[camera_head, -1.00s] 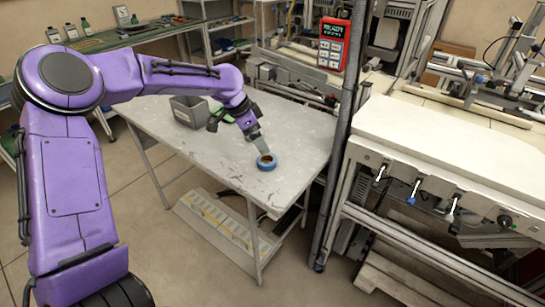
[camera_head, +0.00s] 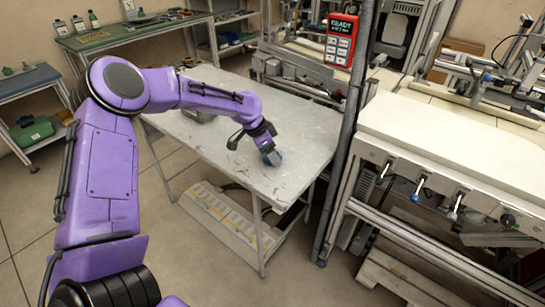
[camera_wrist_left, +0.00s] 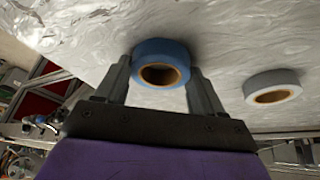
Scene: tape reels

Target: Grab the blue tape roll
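The blue tape roll (camera_head: 279,159) is on the worktable near its right side. In the head view my left gripper (camera_head: 271,155) reaches down over it and partly hides it. In the left wrist view the blue tape roll (camera_wrist_left: 161,53) lies between the two fingers of my left gripper (camera_wrist_left: 160,68), one on each side. The fingers are apart, with narrow gaps showing beside the roll; firm contact does not show. A pale grey tape roll (camera_wrist_left: 272,88) is to its right in that view. My right gripper is not in view.
The worktable (camera_head: 225,168) has bare room in front of the gripper. A grey bin is mostly hidden behind my left arm. A dark metal post (camera_head: 348,130) and a white-topped machine bench (camera_head: 440,135) stand close on the table's right.

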